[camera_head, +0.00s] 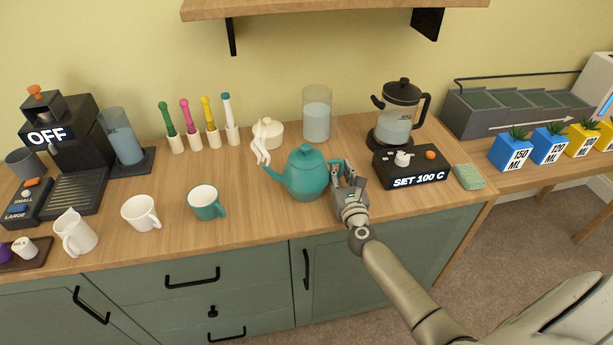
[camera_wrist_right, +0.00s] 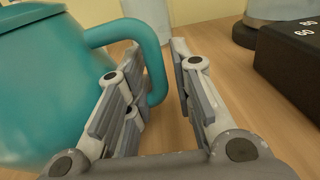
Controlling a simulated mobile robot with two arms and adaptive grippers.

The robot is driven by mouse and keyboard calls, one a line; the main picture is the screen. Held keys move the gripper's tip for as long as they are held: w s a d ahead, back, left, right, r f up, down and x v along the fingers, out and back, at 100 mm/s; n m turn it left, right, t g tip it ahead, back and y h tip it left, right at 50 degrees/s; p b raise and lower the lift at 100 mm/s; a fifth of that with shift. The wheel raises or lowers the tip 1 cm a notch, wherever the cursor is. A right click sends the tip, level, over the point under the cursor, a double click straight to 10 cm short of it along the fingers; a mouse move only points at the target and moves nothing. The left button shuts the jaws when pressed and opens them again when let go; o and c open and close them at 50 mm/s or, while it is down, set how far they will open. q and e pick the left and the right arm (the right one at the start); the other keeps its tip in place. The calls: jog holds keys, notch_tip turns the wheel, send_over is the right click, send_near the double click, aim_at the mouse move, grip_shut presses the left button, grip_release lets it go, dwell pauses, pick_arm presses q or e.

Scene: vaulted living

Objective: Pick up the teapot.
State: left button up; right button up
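In the right wrist view the teapot's body (camera_wrist_right: 40,85) fills the left side. The looped handle (camera_wrist_right: 157,75) comes down between the two fingers of my right gripper (camera_wrist_right: 155,55). The fingers are apart, with a gap at the right finger; whether the left finger touches the handle I cannot tell. My left gripper is not in view.
Behind the teapot are a white lidded pot (camera_head: 268,133) and a glass container (camera_head: 317,115). A kettle (camera_head: 397,112) and its black "SET 100 C" base unit (camera_head: 412,168) stand close right. A teal mug (camera_head: 206,203) is left. The counter in front of the teapot is clear.

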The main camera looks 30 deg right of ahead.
jog(key=shift+c, duration=0.5)
grip_shut()
jog(key=shift+w+r, duration=0.1)
jog(key=shift+r, duration=0.1)
jog(key=shift+r, duration=0.1)
